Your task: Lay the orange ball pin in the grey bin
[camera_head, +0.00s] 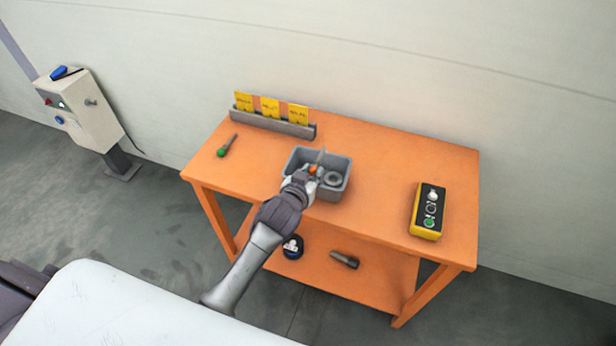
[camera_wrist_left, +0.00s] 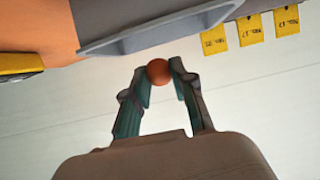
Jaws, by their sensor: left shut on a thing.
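The orange ball pin (camera_head: 313,169) shows at my left gripper in the head view, with its grey shaft pointing up and away. Its orange ball (camera_wrist_left: 159,72) sits between the fingertips in the left wrist view. My left gripper (camera_head: 309,174) is shut on the pin, over the near left part of the grey bin (camera_head: 345,180). The bin stands on the orange table and holds a grey ring-shaped part (camera_head: 332,179). The bin's rim also shows in the left wrist view (camera_wrist_left: 150,34). The gripper hides part of the bin. My right gripper is not in view.
A green-ended pin (camera_head: 226,147) lies on the left of the orange table (camera_head: 390,165). A rack with yellow cards (camera_head: 272,123) stands at the back. A yellow-black button box (camera_head: 428,211) sits at the right. The lower shelf (camera_head: 320,275) holds a dark cylinder and a round item.

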